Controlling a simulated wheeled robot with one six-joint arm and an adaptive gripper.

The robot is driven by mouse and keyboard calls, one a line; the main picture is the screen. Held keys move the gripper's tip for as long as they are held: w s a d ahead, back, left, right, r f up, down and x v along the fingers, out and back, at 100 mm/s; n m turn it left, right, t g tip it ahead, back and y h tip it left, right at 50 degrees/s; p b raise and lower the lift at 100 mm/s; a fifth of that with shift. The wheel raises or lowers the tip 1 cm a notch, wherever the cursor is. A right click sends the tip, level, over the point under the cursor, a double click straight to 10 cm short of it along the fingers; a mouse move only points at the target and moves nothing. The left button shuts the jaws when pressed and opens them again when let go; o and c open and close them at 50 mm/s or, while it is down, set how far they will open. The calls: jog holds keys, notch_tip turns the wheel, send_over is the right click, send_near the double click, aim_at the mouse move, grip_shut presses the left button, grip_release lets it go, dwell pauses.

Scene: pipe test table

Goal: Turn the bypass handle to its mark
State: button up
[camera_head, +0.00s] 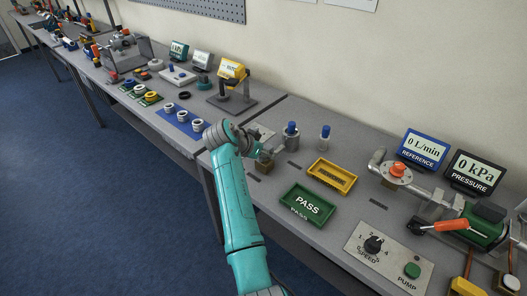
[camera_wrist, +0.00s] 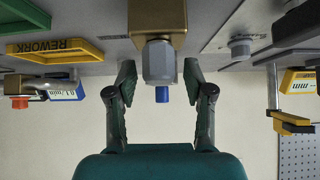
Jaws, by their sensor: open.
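An orange-red lever handle (camera_head: 448,225) lies at the right of the table, beside a green-bodied valve (camera_head: 489,230). An orange cap or knob (camera_head: 398,169) tops a round flange on the pipe left of it. No label shows which is the bypass handle, and I cannot make out its mark. My gripper (camera_head: 268,154) is well left of both, low over the table by a brass block (camera_head: 265,167). In the wrist view my gripper (camera_wrist: 158,72) is open, its fingers apart on either side of a grey hex fitting (camera_wrist: 159,62) on the brass block.
A green PASS tray (camera_head: 307,206) and a yellow tray (camera_head: 331,176) lie between my gripper and the valve. Blue-topped parts (camera_head: 291,133) stand behind. A pump panel (camera_head: 388,256) sits at the front right. Reference and pressure displays (camera_head: 475,172) stand behind the pipe.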

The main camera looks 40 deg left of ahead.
grip_shut()
jog(key=shift+d+n, duration=0.1)
jog(key=shift+n, duration=0.2)
jog(key=n+y, duration=0.3)
jog(key=shift+d+n, duration=0.15)
jog(key=shift+n, duration=0.25)
jog(key=n+g+y, duration=0.2)
jog(key=n+y, duration=0.1)
jog(key=n, duration=0.1)
jog(key=shift+w+n+y, duration=0.1)
jog(key=shift+n+y, duration=0.2)
jog(key=n+g+y, duration=0.2)
jog(key=n+g, duration=0.1)
jog(key=n, duration=0.1)
jog(key=shift+w+d, duration=0.1)
jog(key=n+g+y, duration=0.1)
jog(key=n+g, duration=0.2)
jog(key=n, duration=0.1)
jog(key=shift+n, duration=0.3)
jog(key=shift+f+g, duration=0.1)
jog(key=shift+g, duration=0.2)
